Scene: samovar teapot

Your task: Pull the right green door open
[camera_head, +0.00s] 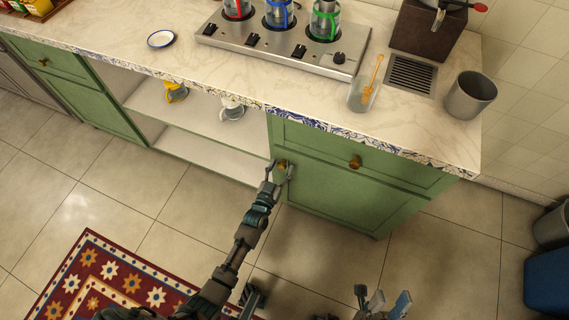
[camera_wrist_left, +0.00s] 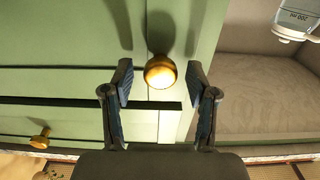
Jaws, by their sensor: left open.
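The right green door (camera_head: 335,195) is closed below a green drawer front, and its brass knob (camera_head: 283,163) sits near its upper left corner. My left gripper (camera_head: 280,172) is at this knob. In the left wrist view the round knob (camera_wrist_left: 160,71) lies between the two spread fingers of my left gripper (camera_wrist_left: 160,85), with gaps on both sides. The left gripper is open and holds nothing. My right gripper (camera_head: 383,298) is at the bottom edge, partly cut off, with its fingers apart and empty, away from the cabinet.
The drawer above has its own brass knob (camera_head: 355,162). Open shelves (camera_head: 200,150) with a yellow cup (camera_head: 176,91) and a white cup (camera_head: 232,108) are to the left. The counter holds a burner unit (camera_head: 280,45), a glass (camera_head: 361,97) and a grey pot (camera_head: 470,96). Floor before the door is clear.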

